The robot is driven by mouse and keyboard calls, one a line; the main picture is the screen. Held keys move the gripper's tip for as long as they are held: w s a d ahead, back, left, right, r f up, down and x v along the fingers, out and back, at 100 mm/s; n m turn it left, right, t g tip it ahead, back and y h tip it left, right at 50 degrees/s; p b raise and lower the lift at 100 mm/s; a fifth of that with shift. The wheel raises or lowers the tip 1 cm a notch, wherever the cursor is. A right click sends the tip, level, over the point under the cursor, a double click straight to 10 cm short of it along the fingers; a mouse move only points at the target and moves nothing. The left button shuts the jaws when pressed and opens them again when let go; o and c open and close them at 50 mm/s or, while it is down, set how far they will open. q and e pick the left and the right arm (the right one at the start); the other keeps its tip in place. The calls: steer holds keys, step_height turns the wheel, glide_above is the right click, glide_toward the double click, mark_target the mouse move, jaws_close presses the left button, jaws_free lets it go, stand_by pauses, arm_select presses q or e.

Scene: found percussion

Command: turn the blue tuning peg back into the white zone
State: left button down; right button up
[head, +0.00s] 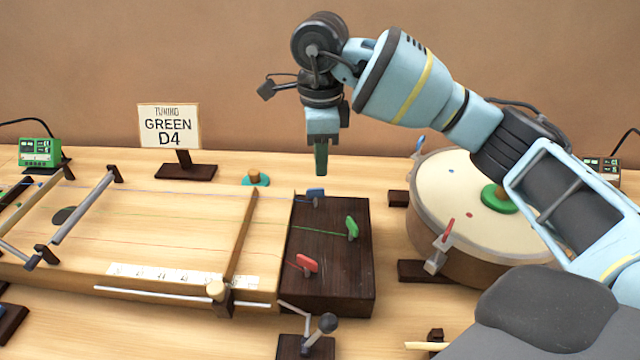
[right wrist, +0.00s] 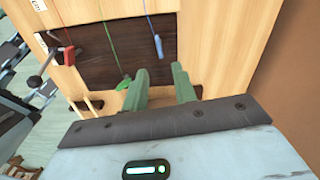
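The blue tuning peg (head: 315,196) stands on the dark wooden peg block (head: 330,285), at its far edge, where the blue string ends. In the right wrist view the blue peg (right wrist: 158,46) lies beyond the fingertips, not between them. My right gripper (head: 321,158) hangs pointing down above and behind the block, clear of the peg. Its green fingers (right wrist: 160,78) are apart with nothing between them. I cannot make out a white zone by the blue peg. My left gripper is not in view.
A green peg (head: 352,229) and a red peg (head: 306,265) stand on the same block. A drum (head: 430,225) is at the right. A sign (head: 169,127) reads "TUNING GREEN D4". A crank-like lever (head: 327,323) stands in front.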

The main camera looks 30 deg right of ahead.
mark_target(315, 193)
steer(key=shift+f, duration=3.55)
jaws_close()
